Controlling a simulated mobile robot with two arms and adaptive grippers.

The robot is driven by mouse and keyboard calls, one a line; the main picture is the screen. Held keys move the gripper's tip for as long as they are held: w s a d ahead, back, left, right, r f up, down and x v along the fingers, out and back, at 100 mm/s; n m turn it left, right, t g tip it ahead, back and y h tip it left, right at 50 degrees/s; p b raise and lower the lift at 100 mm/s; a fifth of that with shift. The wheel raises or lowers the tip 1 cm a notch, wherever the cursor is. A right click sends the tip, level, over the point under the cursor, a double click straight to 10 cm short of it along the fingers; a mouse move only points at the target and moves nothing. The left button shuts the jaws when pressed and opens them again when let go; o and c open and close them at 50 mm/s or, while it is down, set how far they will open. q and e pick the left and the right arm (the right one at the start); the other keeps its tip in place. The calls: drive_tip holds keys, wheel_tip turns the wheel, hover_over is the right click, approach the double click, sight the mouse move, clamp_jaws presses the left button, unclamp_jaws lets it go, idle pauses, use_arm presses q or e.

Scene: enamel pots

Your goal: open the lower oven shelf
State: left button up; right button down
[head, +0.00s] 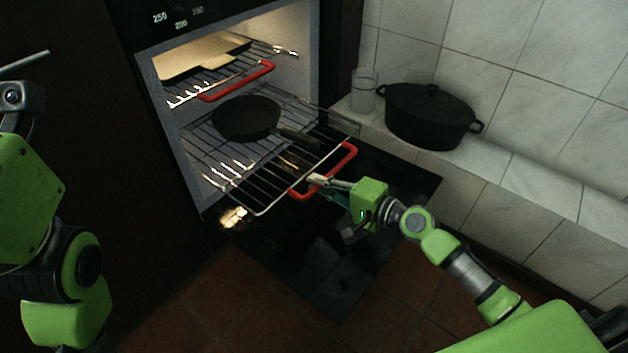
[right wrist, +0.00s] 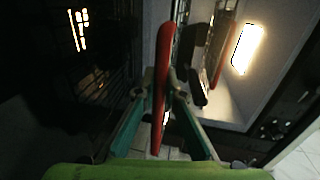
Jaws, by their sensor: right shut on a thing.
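The lower oven shelf (head: 262,191) is a wire rack with a red handle (head: 345,160) on its front edge. It sticks out of the oven over the lowered dark door. A black frying pan (head: 246,117) rests on it, towards the back. My right gripper (head: 318,181) is shut on the red handle near its left part. In the right wrist view the red handle (right wrist: 164,80) runs upright between the fingers. Of my left arm, green and grey links show at the left of the head view; its fingers are not visible.
An upper rack with a red handle (head: 238,82) holds a flat tan board (head: 205,57) inside the oven. A black lidded pot (head: 428,115) and a clear glass (head: 364,90) stand on the tiled ledge at the right. The tiled floor (head: 240,305) in front looks clear.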

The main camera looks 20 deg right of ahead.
drive_tip(key=c, duration=2.2)
unclamp_jaws()
drive_tip(key=shift+o, duration=0.5)
drive_tip(key=v, duration=1.2)
